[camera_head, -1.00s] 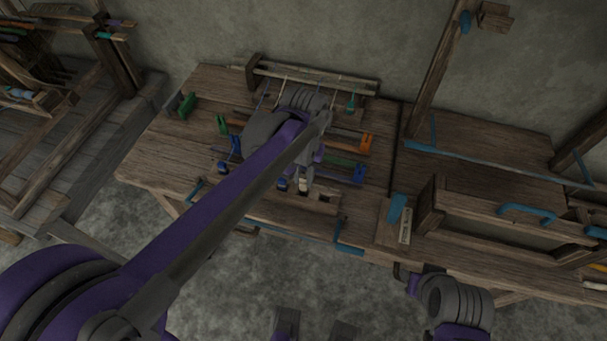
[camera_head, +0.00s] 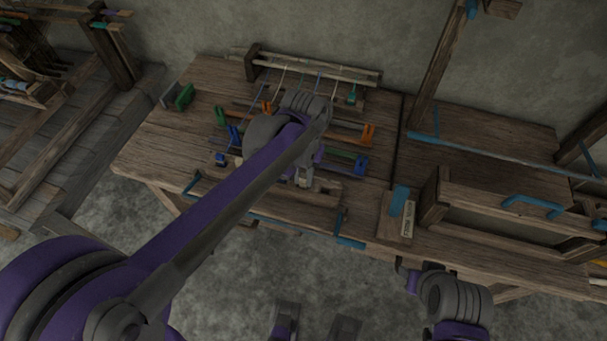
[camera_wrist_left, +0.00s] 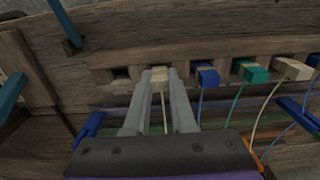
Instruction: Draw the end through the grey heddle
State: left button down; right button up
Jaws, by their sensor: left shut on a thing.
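My left gripper (camera_head: 304,180) is over the front part of the loom table. In the left wrist view its two grey fingers (camera_wrist_left: 160,84) are shut on a small cream block (camera_wrist_left: 159,74), the end piece of a cream thread (camera_wrist_left: 165,112). The block is at the slotted wooden rail (camera_wrist_left: 120,62); I cannot tell whether it is clear of its slot. Coloured-ended heddle bars lie across the table, with orange (camera_head: 368,133) and blue (camera_head: 361,164) ends. My arm hides their middle, and I cannot pick out the grey heddle. My right gripper (camera_head: 408,276) is low at the right, its jaws unclear.
A blue block (camera_wrist_left: 207,75), a green block (camera_wrist_left: 251,72) and another cream block (camera_wrist_left: 292,68) sit along the rail with threads. A wooden frame (camera_head: 315,70) stands at the table's back. A blue-handled tool (camera_head: 399,200) lies at the right.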

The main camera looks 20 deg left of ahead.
pick_arm(q)
jog(key=c, duration=0.7)
grip_release()
notch_tip(320, 180, up, 11)
jog(key=shift+f+p, duration=0.1)
jog(key=shift+p, duration=0.7)
